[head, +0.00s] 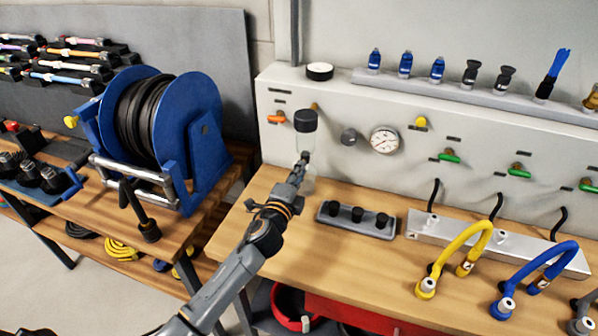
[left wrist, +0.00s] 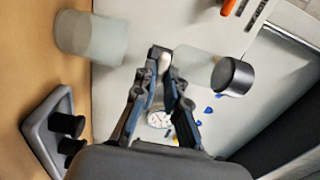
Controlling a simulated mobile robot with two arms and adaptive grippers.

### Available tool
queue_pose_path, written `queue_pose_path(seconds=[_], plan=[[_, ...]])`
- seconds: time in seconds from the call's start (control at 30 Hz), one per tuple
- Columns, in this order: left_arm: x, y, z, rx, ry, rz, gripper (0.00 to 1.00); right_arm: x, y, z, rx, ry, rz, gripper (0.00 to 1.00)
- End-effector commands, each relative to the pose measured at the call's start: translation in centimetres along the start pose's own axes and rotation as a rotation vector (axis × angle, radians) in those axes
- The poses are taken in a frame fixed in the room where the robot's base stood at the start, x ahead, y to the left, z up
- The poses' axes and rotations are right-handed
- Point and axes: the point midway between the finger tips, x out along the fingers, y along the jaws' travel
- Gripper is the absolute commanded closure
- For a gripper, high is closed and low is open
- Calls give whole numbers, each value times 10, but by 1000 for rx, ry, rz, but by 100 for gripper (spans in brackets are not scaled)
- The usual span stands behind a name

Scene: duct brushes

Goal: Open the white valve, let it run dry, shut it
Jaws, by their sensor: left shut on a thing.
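A filter with a black top (head: 306,120) and a clear bowl is mounted on the grey panel. In the left wrist view, its black cap (left wrist: 234,77) and pale clear bowl (left wrist: 196,63) lie right of my fingertips. My left gripper (head: 303,158) is at the bowl's lower end. In the left wrist view, the gripper (left wrist: 161,60) is shut on the small white valve (left wrist: 165,63), mostly hidden between the fingertips. A translucent cup (left wrist: 90,38) stands below the valve, partly hidden by my gripper in the head view. I cannot make out any liquid. My right gripper is not in view.
An orange-handled valve (head: 277,118) and a round gauge (head: 384,140) are on the panel. A dark rack with black plugs (head: 357,216) stands on the wooden bench (head: 330,255). A blue hose reel (head: 160,130) stands left. Yellow (head: 455,245) and blue (head: 540,268) hoses lie right.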

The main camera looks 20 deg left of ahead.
Motion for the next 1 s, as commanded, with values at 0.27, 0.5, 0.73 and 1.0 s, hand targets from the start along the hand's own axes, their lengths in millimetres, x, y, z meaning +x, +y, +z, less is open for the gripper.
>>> queue_pose_path(seconds=[0.27,0.5,0.73,1.0], plan=[[0,1,0,20,-1,2,100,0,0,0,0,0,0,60],[0,1,0,20,-1,2,100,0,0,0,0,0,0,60],[0,1,0,18,0,1,65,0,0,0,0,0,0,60],[-5,1,0,17,0,1,65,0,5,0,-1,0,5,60]])
